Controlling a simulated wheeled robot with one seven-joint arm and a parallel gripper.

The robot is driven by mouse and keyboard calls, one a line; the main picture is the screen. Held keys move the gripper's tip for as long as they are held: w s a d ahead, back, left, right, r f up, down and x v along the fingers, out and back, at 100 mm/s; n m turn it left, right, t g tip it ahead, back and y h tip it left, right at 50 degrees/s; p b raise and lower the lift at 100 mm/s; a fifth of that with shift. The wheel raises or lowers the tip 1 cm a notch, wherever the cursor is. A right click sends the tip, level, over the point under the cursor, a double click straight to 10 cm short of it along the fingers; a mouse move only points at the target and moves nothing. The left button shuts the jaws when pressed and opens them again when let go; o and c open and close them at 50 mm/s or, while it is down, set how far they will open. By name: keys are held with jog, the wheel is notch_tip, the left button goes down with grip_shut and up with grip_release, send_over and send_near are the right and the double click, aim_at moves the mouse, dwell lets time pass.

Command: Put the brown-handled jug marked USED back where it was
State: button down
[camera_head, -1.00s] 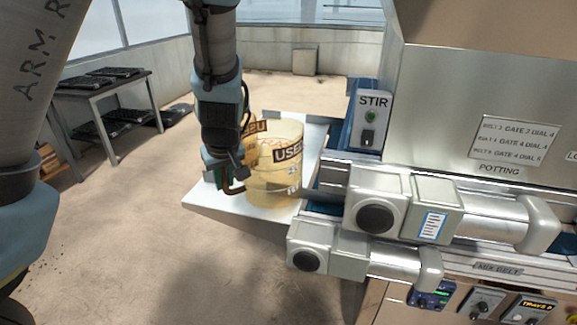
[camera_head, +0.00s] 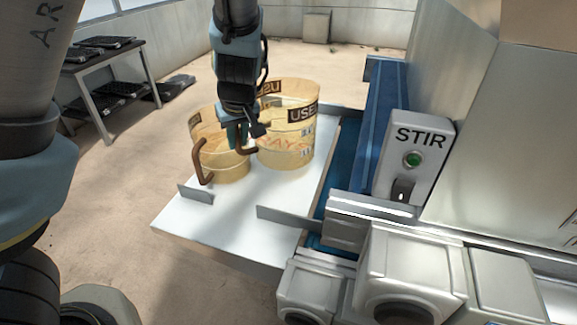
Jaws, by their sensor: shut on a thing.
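The jug marked USED (camera_head: 287,150) is a large, see-through amber jug with dark labels. It is upright at the far part of a white shelf (camera_head: 235,222). Its brown handle (camera_head: 246,151) is on its left side. My gripper (camera_head: 240,138) comes down from above and is shut on that handle; the fingertips are partly hidden. I cannot tell whether the jug's base touches the shelf. A smaller amber jug (camera_head: 224,166) with a brown handle (camera_head: 203,166) stands close on the left, partly behind my gripper.
Low grey dividers (camera_head: 290,217) rise from the shelf's front part, which is otherwise clear. A blue belt (camera_head: 378,135) and the STIR switch box (camera_head: 415,160) are at the right. Grey machine housings (camera_head: 405,270) stand at front right. A table with black trays (camera_head: 105,60) is at back left.

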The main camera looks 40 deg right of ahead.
aim_at(274, 127)
jog(key=f, duration=0.5)
jog(key=shift+w+d+f, duration=0.2)
jog(key=shift+w+d, duration=0.1)
jog(key=shift+f, duration=2.25)
jog(key=shift+f, duration=0.15)
jog(key=c, duration=0.8)
grip_release()
jog(key=shift+s, duration=0.1)
jog(key=p+v, duration=0.1)
jog(key=v, duration=1.1)
